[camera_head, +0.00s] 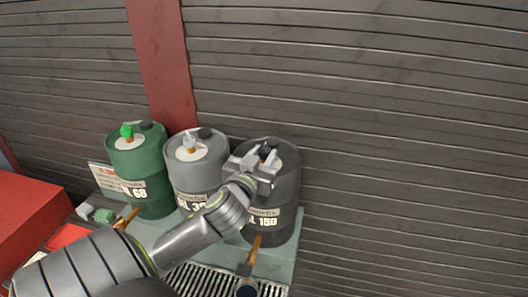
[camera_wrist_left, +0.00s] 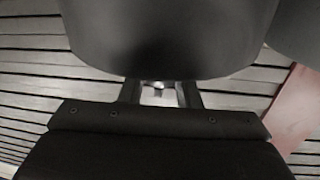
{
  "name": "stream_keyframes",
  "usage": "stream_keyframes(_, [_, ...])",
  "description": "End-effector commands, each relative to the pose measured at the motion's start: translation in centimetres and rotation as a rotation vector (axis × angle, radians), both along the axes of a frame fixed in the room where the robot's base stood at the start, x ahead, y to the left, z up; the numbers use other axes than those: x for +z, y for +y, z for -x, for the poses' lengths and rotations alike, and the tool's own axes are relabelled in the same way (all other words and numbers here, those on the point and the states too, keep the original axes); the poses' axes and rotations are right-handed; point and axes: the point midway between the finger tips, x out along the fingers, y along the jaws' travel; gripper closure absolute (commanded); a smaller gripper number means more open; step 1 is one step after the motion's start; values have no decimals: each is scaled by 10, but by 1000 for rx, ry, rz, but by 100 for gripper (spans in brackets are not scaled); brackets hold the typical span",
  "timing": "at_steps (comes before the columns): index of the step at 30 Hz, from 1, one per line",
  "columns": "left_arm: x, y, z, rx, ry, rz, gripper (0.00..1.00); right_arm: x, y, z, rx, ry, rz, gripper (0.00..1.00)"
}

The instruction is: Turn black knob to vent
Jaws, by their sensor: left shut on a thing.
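The black knob (camera_head: 264,151) is on top of the dark drum marked 150, the rightmost of three drums in the head view. My left gripper (camera_head: 259,165) reaches over this drum's top from the front left and is shut on the knob, which its fingers largely cover. In the left wrist view, the dark drum (camera_wrist_left: 170,45) fills the upper middle. The fingers (camera_wrist_left: 160,95) show just below it, with a small pale spot between them. The knob's marking and setting cannot be made out. My right gripper is not in view.
A grey drum (camera_head: 185,170) with a pale knob and a green drum (camera_head: 152,190) with a green knob stand to the left. Orange-brown taps project at the front over a grate (camera_head: 190,280). A red box (camera_head: 35,225) is at the far left. A slatted wall (camera_head: 400,120) stands behind.

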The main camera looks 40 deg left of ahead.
Motion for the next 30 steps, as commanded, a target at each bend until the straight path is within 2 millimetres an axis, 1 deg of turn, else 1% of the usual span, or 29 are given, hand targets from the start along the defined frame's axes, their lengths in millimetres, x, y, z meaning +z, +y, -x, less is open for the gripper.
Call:
stream_keyframes(6, [-1,5,1,-171,9,-10,93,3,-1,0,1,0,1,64])
stream_keyframes(12, [-2,6,1,-304,7,-7,93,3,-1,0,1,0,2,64])
stream_keyframes(18, [-1,7,1,-396,5,-5,93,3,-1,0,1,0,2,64])
stream_keyframes(30, [-1,9,1,-523,3,-4,93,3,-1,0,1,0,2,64])
